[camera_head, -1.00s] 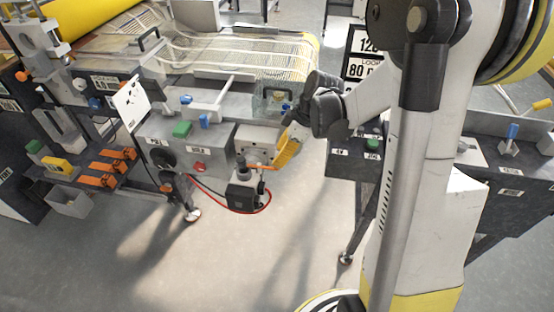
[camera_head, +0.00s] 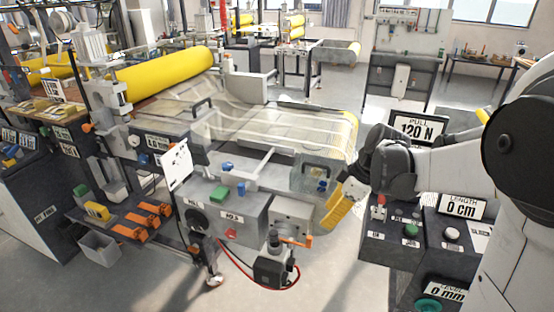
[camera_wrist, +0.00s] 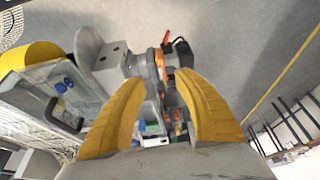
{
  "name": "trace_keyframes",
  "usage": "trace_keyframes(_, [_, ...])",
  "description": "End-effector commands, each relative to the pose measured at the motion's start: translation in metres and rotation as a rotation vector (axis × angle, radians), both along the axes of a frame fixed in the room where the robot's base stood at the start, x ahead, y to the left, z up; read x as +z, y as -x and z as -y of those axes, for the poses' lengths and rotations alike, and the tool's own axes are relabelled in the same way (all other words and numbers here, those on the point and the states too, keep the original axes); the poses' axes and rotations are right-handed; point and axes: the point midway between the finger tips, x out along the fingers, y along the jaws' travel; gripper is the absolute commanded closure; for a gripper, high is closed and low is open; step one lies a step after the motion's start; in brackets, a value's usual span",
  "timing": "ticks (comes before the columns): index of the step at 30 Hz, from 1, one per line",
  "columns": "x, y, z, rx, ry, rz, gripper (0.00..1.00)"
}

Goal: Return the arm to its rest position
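My gripper (camera_wrist: 158,78) is open and empty; its two curved yellow fingers stand apart in the wrist view, with machine parts behind the gap. In the head view one yellow finger of my gripper (camera_head: 337,212) shows beside the front right corner of the laminating machine (camera_head: 255,212). Whether it touches the machine cannot be told. My arm reaches in from the right, with the elbow high and the wrist near the machine's end.
A control console (camera_head: 400,245) with displays stands under my forearm. The mesh belt (camera_head: 300,130) and a yellow roll (camera_head: 165,75) lie behind. Bare floor (camera_head: 140,285) shows in front.

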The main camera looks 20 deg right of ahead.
Motion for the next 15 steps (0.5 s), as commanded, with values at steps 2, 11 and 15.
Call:
trace_keyframes(2, [0.001,0.001,-0.002,-0.007,0.002,-0.001,0.62])
trace_keyframes(11, [0.039,0.048,-0.052,-0.318,0.055,0.006,0.62])
trace_keyframes(15, [0.053,0.084,-0.077,-0.546,0.051,0.058,0.62])
